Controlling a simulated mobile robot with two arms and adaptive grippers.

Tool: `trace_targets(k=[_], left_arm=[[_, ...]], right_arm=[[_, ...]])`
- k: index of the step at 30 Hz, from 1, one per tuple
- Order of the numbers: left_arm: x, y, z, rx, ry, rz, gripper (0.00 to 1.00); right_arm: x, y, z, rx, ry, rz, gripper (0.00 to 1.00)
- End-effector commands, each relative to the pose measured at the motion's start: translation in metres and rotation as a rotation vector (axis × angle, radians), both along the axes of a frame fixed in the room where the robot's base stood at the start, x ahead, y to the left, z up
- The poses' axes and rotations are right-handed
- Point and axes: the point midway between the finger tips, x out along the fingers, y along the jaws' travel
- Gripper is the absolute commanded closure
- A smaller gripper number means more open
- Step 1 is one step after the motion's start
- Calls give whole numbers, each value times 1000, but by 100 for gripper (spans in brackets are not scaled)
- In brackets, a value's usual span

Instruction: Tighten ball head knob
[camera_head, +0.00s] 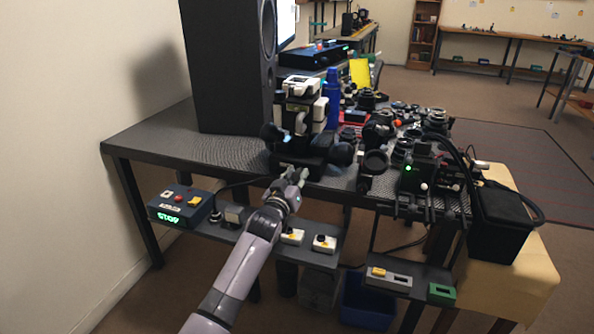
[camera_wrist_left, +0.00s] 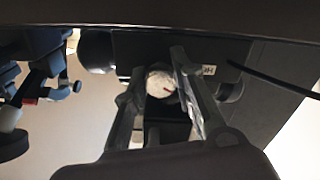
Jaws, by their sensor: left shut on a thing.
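The ball head knob (camera_wrist_left: 161,83) shows in the left wrist view as a pale round face with a red mark. My left gripper (camera_wrist_left: 158,76) has a finger on each side of it and is shut on it. In the head view my left gripper (camera_head: 296,175) reaches up from below to the near table edge, at the front of a dark device (camera_head: 296,158) with large round black knobs. The knob itself is hidden there behind the gripper. My right gripper is in neither view.
A tall black speaker (camera_head: 226,65) stands behind left on the table (camera_head: 165,135). A blue bottle (camera_head: 333,98) and several lenses and camera parts crowd the right side. A control box (camera_head: 181,207) reading STOP sits on a lower shelf at left.

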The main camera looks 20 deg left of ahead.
Motion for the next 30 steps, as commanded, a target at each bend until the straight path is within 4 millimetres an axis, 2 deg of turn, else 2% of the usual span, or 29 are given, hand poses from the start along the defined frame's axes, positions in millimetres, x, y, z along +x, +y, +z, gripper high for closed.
trace_targets(k=[6, 12, 21, 30], left_arm=[[0, 0, 1, 208, -3, 0, 100], [0, 1, 1, 398, -10, 0, 100], [0, 1, 0, 681, -20, -1, 100], [0, 1, -1, 916, -29, 0, 100]], right_arm=[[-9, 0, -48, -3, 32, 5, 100], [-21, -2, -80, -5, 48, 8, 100], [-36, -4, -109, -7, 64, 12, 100], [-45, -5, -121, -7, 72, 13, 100]])
